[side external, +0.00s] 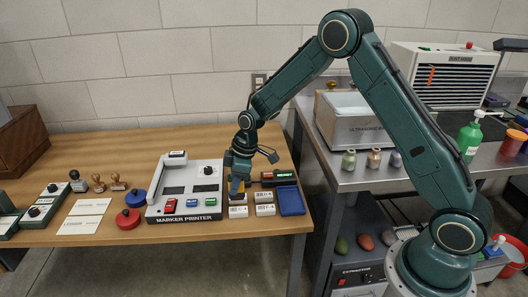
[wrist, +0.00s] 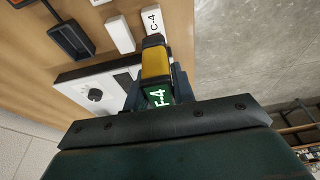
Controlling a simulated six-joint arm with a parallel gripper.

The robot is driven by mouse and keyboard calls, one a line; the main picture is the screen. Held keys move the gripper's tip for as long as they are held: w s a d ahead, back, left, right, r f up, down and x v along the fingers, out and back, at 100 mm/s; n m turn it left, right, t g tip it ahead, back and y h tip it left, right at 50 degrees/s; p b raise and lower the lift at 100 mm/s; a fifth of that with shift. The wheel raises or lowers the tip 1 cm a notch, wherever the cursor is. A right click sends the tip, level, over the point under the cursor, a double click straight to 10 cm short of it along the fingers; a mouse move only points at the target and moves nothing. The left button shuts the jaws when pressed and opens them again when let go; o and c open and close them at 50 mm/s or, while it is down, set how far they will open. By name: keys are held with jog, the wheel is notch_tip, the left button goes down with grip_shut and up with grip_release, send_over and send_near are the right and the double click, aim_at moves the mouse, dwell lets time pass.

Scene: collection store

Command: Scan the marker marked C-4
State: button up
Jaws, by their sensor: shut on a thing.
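My gripper (side external: 238,190) is shut on a handheld scanner with a yellow body (wrist: 155,65) and a black head. Its small green screen (wrist: 158,97) reads F-4. The scanner is over the white markers near the table's front edge. In the wrist view, the white marker marked C-4 (wrist: 153,20) lies just beyond the scanner's head. Another white marker (wrist: 120,34) lies beside it. In the side view, several white markers (side external: 265,209) sit below and right of my gripper, their print too small to read. Whether the head touches anything is hidden.
The marker printer (side external: 185,217) stands left of my gripper. A blue tray (side external: 291,201) lies right of the markers. A dark unit with a green-lit display (side external: 286,174) stands behind. A dark empty frame (wrist: 68,40) shows in the wrist view. The table ends close in front.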

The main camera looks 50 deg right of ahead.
jog(key=shift+f, duration=1.75)
jog(key=shift+f, duration=0.55)
dwell(0.8)
jog(key=shift+r, duration=0.1)
jog(key=shift+r, duration=3.45)
